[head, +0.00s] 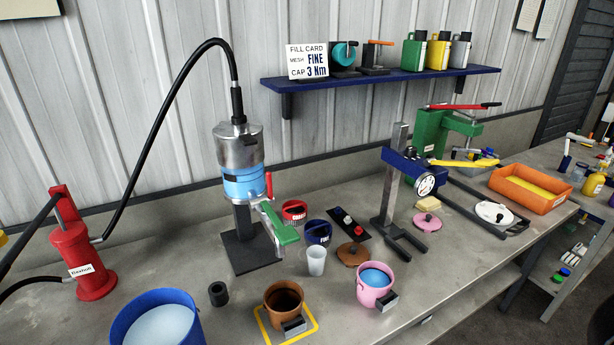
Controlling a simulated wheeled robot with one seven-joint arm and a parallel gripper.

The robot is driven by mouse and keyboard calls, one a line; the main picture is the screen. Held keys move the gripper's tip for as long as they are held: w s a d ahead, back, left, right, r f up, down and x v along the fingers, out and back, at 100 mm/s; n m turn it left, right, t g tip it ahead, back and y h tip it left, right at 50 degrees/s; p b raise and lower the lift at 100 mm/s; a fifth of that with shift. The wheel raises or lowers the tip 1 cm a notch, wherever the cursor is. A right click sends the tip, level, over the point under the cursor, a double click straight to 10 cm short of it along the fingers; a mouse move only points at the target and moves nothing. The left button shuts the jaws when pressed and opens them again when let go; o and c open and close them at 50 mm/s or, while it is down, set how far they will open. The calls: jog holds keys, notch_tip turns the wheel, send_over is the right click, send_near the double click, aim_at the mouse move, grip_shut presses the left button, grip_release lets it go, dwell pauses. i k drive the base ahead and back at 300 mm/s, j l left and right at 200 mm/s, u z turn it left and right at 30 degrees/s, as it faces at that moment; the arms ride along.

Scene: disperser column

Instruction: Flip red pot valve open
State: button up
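A red cylindrical pot (83,262) with a white label stands at the left of the bench. A red upright block (65,205) rises from its top, and a black bar (28,228) slants from it toward the left edge. A black hose (165,100) arcs from the pot to the top of the silver and blue disperser column (240,160). A thin red lever (270,220) and a green handle (283,226) sit at the column's lower front. I cannot tell which part is the red pot valve, or its state. My gripper is not in view.
A blue bucket (118,326), brown pot (271,292) and pink pot (361,289) stand along the front. A small white cup (316,262) stands near the column. A blue press (400,160) and orange tray (548,203) are to the right.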

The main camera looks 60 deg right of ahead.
aim_at(269, 179)
jog(key=k+l, duration=0.1)
jog(key=l, duration=0.3)
jog(key=k+l, duration=0.1)
jog(key=l, duration=0.3)
jog(key=k+l, duration=0.15)
jog(key=l, duration=0.3)
jog(key=k+l, duration=0.1)
jog(key=l, duration=0.3)
